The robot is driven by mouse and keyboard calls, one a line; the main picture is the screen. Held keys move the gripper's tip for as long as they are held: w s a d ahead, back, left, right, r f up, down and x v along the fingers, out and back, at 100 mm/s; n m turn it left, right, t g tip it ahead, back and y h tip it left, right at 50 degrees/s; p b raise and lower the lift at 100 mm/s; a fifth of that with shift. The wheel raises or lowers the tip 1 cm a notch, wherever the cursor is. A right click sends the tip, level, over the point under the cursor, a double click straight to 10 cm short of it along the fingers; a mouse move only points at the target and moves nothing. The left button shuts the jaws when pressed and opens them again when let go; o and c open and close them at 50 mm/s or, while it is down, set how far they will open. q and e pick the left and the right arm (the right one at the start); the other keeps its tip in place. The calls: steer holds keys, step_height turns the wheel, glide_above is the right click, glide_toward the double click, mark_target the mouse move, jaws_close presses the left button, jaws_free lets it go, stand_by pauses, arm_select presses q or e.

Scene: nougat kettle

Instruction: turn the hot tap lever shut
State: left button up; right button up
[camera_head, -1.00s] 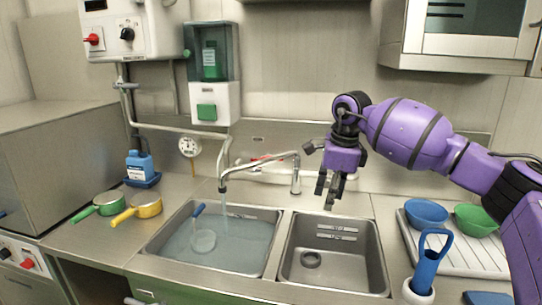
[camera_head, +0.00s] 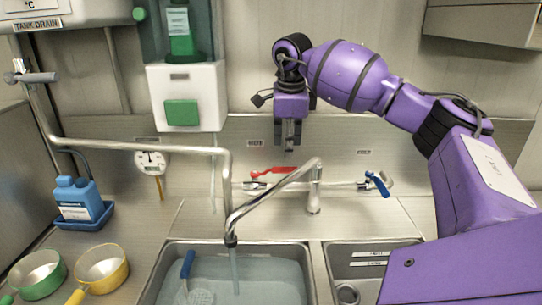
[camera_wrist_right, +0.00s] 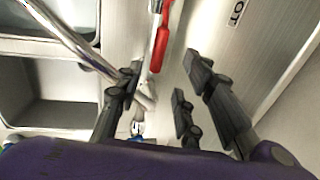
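The hot tap lever (camera_head: 275,170) is red and lies along the wall pipe, left of the spout's column. A label above it reads HOT. Water runs from the spout (camera_head: 262,196) into the left basin. My right gripper (camera_head: 288,151) points down just above and behind the lever. In the right wrist view the red lever (camera_wrist_right: 160,47) lies ahead of my right gripper (camera_wrist_right: 158,82), in line with the gap between its spread fingers. The gripper looks open and empty; I see no clear contact. My left gripper is not in view.
The blue lever (camera_head: 377,184) is at the right end of the pipe. The left basin (camera_head: 313,265) holds water and a blue-handled strainer (camera_head: 187,265). A green-and-white dispenser (camera_head: 188,97) hangs left of my gripper.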

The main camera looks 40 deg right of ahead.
mark_target(288, 168)
steer(key=f, duration=0.5)
steer(key=d+f, duration=0.1)
steer(key=f, duration=0.1)
steer(key=shift+w+f+p, duration=0.15)
steer(key=shift+w+p, duration=0.2)
steer(key=shift+p, duration=0.05)
jaws_close()
